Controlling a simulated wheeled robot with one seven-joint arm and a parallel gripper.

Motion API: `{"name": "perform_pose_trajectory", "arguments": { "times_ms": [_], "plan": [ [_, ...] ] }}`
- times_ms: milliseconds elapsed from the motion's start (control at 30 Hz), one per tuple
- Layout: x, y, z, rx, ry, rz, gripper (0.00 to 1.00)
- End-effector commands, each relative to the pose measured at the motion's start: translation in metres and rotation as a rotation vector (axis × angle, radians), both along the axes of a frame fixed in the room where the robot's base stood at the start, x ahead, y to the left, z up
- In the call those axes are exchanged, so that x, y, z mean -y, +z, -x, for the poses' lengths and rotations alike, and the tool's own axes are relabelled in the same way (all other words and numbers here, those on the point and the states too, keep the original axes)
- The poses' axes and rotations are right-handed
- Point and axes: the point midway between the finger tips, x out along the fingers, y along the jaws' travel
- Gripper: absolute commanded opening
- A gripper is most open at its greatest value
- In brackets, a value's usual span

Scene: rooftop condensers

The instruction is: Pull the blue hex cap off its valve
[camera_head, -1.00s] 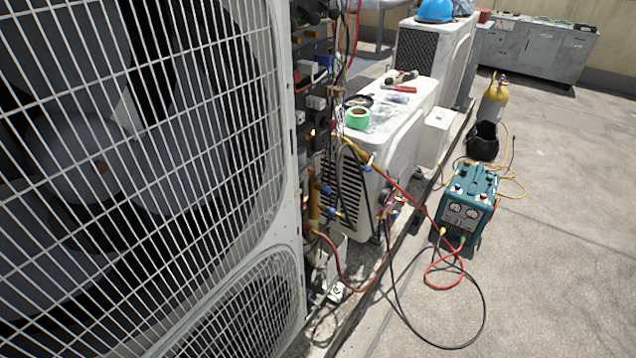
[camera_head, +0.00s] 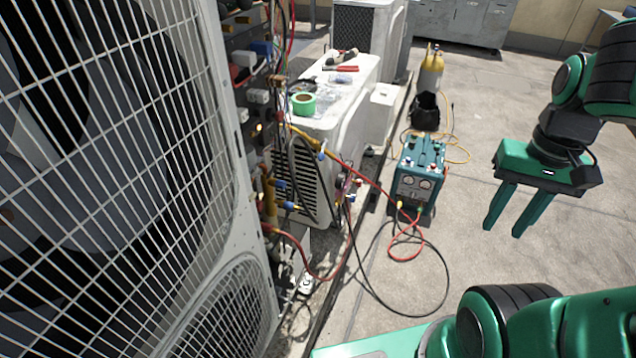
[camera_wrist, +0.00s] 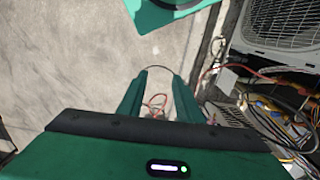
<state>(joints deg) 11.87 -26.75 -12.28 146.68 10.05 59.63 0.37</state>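Several small blue pieces sit among the brass valves and hoses beside the large condenser: one blue fitting (camera_head: 291,206) low, another blue fitting (camera_head: 279,184) just above it. They are too small to tell which is the hex cap, or whether it is on its valve. My gripper (camera_head: 503,229) is at the right, well apart from the valves, with its two green fingers pointing down over the ground. In the wrist view its fingers (camera_wrist: 158,75) are spread with nothing between them.
The large condenser (camera_head: 110,150) fills the left. A teal recovery machine (camera_head: 418,170) with red and black hoses stands on the ground between the valves and my gripper. A white condenser (camera_head: 335,115) bearing green tape (camera_head: 303,103) stands behind. Open concrete lies at the right.

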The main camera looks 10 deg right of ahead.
Motion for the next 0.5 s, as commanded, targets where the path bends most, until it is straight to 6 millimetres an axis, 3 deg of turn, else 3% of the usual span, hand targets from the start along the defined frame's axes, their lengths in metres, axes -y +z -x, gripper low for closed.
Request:
{"name": "perform_pose_trajectory", "arguments": {
  "times_ms": [100,167,367,500],
  "plan": [
    [0.000,0.004,0.009,0.013,-0.002,0.002,0.43],
    [0.000,0.002,0.005,0.012,-0.010,0.007,0.43],
    [-0.009,-0.018,-0.041,0.012,-0.067,0.026,0.43],
    [-0.017,-0.045,-0.084,0.023,-0.129,0.012,0.43]
  ]
}}
